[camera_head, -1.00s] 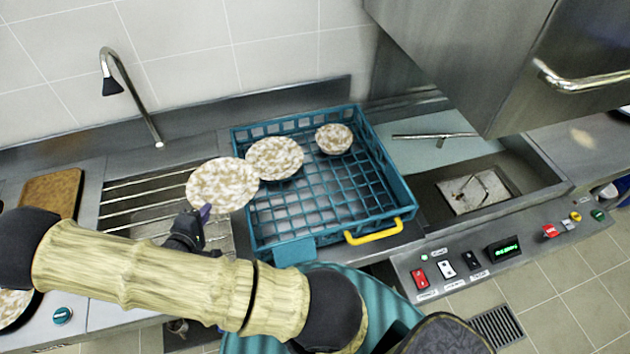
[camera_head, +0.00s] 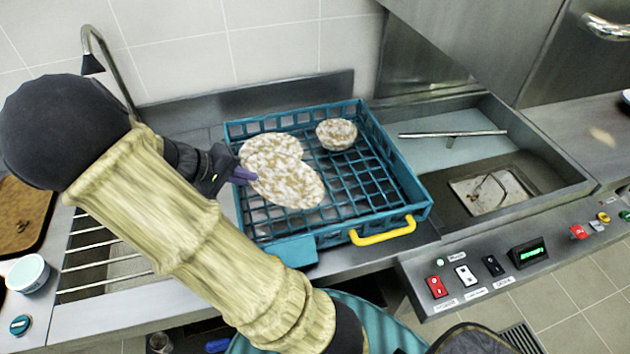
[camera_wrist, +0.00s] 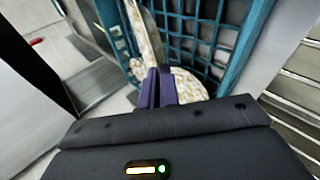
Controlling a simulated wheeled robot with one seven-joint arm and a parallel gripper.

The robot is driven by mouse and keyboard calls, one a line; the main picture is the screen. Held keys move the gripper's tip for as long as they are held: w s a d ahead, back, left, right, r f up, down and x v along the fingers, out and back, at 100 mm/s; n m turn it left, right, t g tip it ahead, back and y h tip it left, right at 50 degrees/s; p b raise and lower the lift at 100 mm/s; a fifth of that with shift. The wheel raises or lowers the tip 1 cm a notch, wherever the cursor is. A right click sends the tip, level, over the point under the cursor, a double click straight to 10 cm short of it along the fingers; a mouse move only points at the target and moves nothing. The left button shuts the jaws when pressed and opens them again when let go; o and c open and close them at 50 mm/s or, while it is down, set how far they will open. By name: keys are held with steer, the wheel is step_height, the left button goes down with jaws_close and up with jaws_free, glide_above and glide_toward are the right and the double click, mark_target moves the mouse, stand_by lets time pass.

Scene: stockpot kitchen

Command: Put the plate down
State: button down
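My gripper (camera_head: 243,175) is shut on the left edge of a brown-and-white mottled plate (camera_head: 290,186). The plate is over the left part of the blue rack (camera_head: 375,185); whether it touches the rack is not clear. It partly covers a second mottled plate (camera_head: 268,146) behind it in the rack. A small mottled bowl (camera_head: 336,133) sits at the rack's back. In the wrist view the purple fingers (camera_wrist: 156,88) close on the held plate (camera_wrist: 147,38), seen nearly edge-on, with rack mesh beyond.
The rack has a yellow handle (camera_head: 383,232) in front and free mesh to the right. A sink basin (camera_head: 490,190) lies right of it, with a control panel (camera_head: 490,268) in front. A faucet (camera_head: 92,62), brown tray (camera_head: 22,215) and pale cup (camera_head: 28,273) are left.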

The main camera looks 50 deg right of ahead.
steer(key=shift+d, duration=0.1)
steer(key=shift+f, duration=2.85)
steer(key=shift+f, duration=0.15)
step_height(320, 180, down, 4)
steer(key=shift+w+r+p, duration=0.1)
steer(key=shift+p, duration=0.35)
steer(key=shift+s, duration=0.2)
steer(key=c, duration=1.6)
jaws_free()
steer(key=shift+w, duration=0.1)
steer(key=shift+c, duration=0.2)
